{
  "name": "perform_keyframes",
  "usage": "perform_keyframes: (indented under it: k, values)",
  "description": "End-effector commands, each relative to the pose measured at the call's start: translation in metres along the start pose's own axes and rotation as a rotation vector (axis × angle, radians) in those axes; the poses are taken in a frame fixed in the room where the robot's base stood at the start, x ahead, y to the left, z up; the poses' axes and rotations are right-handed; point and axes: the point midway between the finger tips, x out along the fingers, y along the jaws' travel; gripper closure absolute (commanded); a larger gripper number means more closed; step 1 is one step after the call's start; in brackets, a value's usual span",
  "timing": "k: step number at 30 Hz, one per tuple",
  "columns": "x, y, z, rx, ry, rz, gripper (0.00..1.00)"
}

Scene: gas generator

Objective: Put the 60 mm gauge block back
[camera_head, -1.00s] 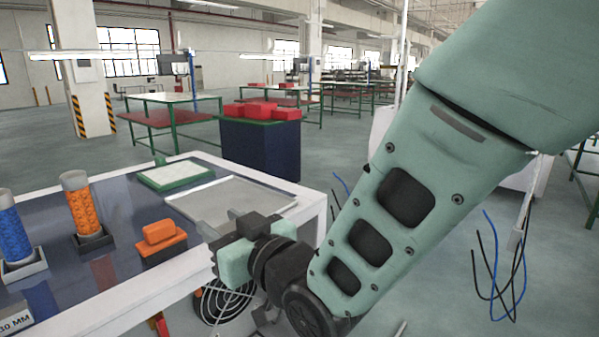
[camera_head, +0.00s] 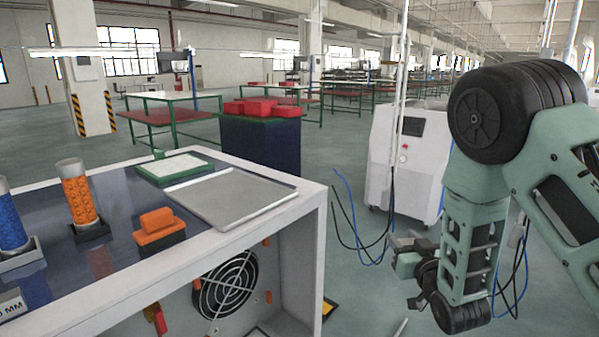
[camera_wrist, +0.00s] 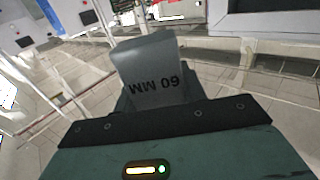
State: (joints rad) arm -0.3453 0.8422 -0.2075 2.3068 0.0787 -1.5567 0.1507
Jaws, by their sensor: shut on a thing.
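The 60 mm gauge block (camera_wrist: 150,62) is a grey block marked "60 MM", which reads upside down in the wrist view. My gripper (camera_wrist: 152,100) is shut on its lower part, and the block sticks out beyond the dark gripper edge. In the head view my gripper (camera_head: 402,246) hangs over the floor to the right of the workbench, apart from it. The block is too small there to make out clearly. Another block labelled "30 MM" (camera_head: 12,306) is cut off at the lower left of the head view.
On the white-framed workbench (camera_head: 272,208) are an empty-looking metal tray (camera_head: 232,197), a green-edged pad (camera_head: 173,166), an orange piece on a stand (camera_head: 157,222), and blue and orange cylinders (camera_head: 78,198). A white cabinet (camera_head: 405,150) with hanging cables stands behind my gripper.

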Motion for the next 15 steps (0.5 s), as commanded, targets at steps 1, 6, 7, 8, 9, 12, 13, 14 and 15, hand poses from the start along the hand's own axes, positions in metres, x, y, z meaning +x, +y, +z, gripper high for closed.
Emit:
perform_keyframes:
  k: [1,6,7,8,9,12,13,14,15]
  values:
    - [-0.003,0.022,0.011,0.0,-0.004,0.036,0.92]
    - [-0.013,0.065,0.028,0.002,-0.003,0.104,0.92]
    - [-0.014,0.069,0.03,0.002,-0.003,0.111,0.92]
    - [-0.015,0.073,0.031,0.002,-0.002,0.117,0.92]
    - [-0.016,0.076,0.033,0.002,-0.002,0.122,0.92]
    - [-0.019,0.076,0.044,0.003,-0.005,0.13,0.92]
    - [-0.02,0.074,0.048,0.002,-0.005,0.13,0.92]
    - [-0.022,0.072,0.054,0.001,-0.006,0.133,0.92]
    - [-0.025,0.07,0.062,0.0,-0.008,0.136,0.92]
